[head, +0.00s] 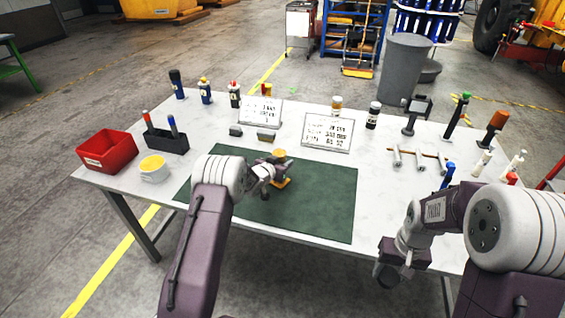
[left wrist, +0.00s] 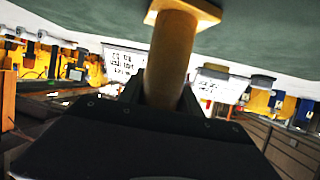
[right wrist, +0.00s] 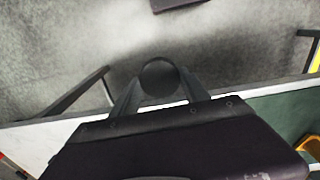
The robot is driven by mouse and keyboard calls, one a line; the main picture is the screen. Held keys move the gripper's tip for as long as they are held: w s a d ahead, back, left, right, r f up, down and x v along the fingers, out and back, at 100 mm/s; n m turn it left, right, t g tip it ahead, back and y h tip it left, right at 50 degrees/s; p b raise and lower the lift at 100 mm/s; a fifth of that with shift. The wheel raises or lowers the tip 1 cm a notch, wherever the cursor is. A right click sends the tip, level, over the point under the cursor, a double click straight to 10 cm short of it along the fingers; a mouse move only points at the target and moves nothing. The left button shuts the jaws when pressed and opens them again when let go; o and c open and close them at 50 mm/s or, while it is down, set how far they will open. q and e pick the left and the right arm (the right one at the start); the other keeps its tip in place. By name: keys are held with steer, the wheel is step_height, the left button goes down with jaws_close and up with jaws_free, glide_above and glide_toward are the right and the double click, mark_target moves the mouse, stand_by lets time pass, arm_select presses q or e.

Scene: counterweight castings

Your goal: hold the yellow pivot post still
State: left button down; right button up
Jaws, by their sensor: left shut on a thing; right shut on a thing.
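The yellow pivot post (head: 279,154) stands on the green mat, with its square yellow base (head: 284,184) on the mat. My left gripper (head: 272,170) is shut on the post from the left side. In the left wrist view, the post (left wrist: 174,48) runs between the fingers up to its base (left wrist: 190,7), and the picture is upside down. My right gripper (head: 389,262) is shut on a dark round piece (head: 385,276), held in front of the table's front edge. The right wrist view shows this piece (right wrist: 160,78) end-on between the two fingers.
The green mat (head: 325,210) is clear right of the post. Two grey blocks (head: 266,135) and printed signs (head: 327,132) stand behind it. Tools and bottles crowd the right side.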

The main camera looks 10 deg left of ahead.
arm_select(q)
steer(key=c, duration=0.8)
jaws_free()
steer(key=shift+f, duration=0.15)
steer(key=shift+c, duration=0.2)
steer(key=shift+r, duration=0.3)
steer(key=v, duration=1.2)
steer(key=shift+b, duration=0.35)
steer(key=s+d+f+n+g+y, duration=0.1)
steer(key=s+g, duration=0.5)
steer(key=s, duration=0.9)
steer(key=s+d+f+n+g+y, duration=0.1)
steer(key=s+d+f+g, duration=0.2)
steer(key=s, duration=1.3)
steer(key=g, duration=0.3)
steer(key=shift+s+n+y, duration=0.3)
steer(key=shift+s, duration=0.05)
